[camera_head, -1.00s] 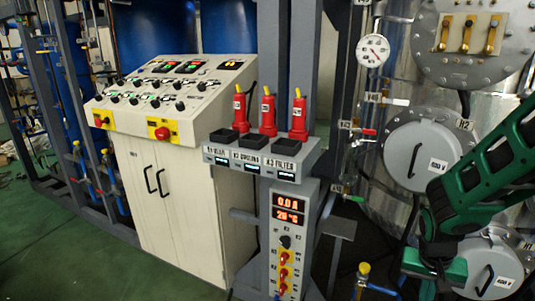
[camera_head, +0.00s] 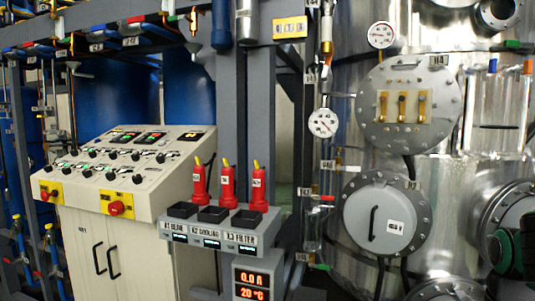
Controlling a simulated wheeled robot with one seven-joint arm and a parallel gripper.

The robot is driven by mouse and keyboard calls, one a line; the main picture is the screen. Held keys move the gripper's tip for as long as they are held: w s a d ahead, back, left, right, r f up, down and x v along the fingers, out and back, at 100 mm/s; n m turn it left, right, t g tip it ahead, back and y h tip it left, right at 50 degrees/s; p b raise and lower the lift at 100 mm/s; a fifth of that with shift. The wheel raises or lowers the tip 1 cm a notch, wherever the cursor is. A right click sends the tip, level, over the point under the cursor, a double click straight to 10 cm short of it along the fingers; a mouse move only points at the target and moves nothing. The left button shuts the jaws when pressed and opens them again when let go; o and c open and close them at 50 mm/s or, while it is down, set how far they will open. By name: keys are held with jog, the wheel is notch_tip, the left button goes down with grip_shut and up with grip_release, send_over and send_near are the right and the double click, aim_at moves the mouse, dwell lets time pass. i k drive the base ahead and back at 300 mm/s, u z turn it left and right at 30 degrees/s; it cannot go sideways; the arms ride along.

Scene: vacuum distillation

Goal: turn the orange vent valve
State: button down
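An orange part (camera_head: 528,66) sits at the upper right edge, beside the silver vessel (camera_head: 450,150). A small orange-brown fitting (camera_head: 193,20) is on the piping at the upper left. I cannot tell whether either is the vent valve. My gripper is not in view. A dark green piece of my arm (camera_head: 528,243) shows at the lower right edge, in front of the vessel's side port.
A control console (camera_head: 130,165) stands at left. A grey stand (camera_head: 220,226) carries red plugs in the middle. Two round gauges (camera_head: 323,122) and (camera_head: 381,35) are beside the vessel. A round hatch (camera_head: 387,220) faces forward.

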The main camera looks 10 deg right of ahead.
aim_at(328, 60)
jog(key=u, duration=1.9)
jog(key=i, duration=1.15)
jog(key=z, duration=2.2)
